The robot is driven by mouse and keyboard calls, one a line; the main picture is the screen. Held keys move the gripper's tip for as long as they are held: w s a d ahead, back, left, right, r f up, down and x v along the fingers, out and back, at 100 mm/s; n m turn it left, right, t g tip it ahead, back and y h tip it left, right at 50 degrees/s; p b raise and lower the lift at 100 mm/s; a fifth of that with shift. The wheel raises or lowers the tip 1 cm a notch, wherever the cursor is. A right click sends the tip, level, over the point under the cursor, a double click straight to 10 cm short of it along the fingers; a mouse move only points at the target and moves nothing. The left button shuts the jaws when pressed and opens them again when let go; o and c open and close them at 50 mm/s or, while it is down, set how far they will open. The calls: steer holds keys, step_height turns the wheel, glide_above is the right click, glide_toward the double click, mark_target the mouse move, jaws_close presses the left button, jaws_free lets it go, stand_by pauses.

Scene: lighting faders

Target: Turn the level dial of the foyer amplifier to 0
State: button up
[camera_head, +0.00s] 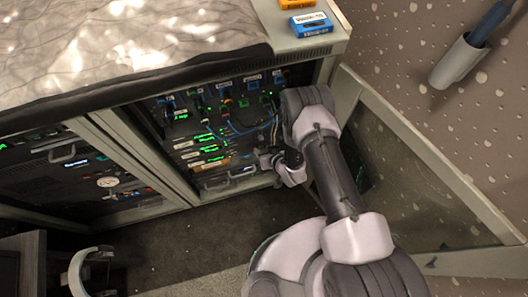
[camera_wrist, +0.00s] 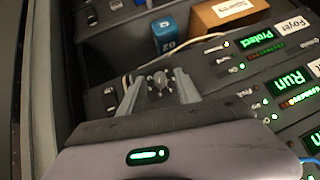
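The foyer amplifier is a dark panel (camera_wrist: 212,68) in the rack, with a white "Foyer" label (camera_wrist: 292,25) and a green "Protect" display (camera_wrist: 261,38) in the wrist view. Its level dial (camera_wrist: 159,82) is a small grey knob in line with that display, with marks around it too small to read. My gripper (camera_wrist: 158,88) is open, its two fingers apart on either side of the dial. I cannot tell whether they touch it. In the head view my gripper (camera_head: 276,160) is at the right side of the rack, and my arm hides part of it.
A brown "Spares" box (camera_wrist: 228,12) and a blue box (camera_wrist: 166,34) sit above the foyer panel. A panel with a "Run" display (camera_wrist: 290,80) lies below it. A blue cable (camera_head: 240,131) hangs across the rack front. An open glass door (camera_head: 430,165) stands right of my arm.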

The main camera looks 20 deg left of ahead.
jaws_close()
stand_by(0.4)
steer(key=shift+s+a+r+n+t+h+p, duration=0.15)
steer(key=shift+n+t+h+p, duration=0.2)
steer(key=shift+h, duration=0.2)
steer(key=shift+s+a+f+n+t+h+p, duration=0.15)
steer(key=shift+n+t+h+p, duration=0.15)
steer(key=shift+h, duration=0.25)
steer(key=n+t+h, duration=0.1)
steer(key=n+t+h+b, duration=0.1)
steer(key=h, duration=0.1)
steer(key=shift+s+a+f+t, duration=0.15)
steer(key=shift+a+t, duration=0.1)
steer(key=shift+a, duration=0.15)
steer(key=shift+s+a+f+n+t+h, duration=0.1)
steer(key=shift+n+t+h, duration=0.4)
steer(key=shift+h, duration=0.1)
steer(key=shift+s+a+f+n+t+h, duration=0.1)
steer(key=shift+n+t+h, duration=0.4)
steer(key=shift+h, duration=0.1)
steer(key=shift+a+f+n+t+h, duration=0.1)
steer(key=shift+f+n+t+h, duration=0.15)
steer(key=shift+n+t+h, duration=0.9)
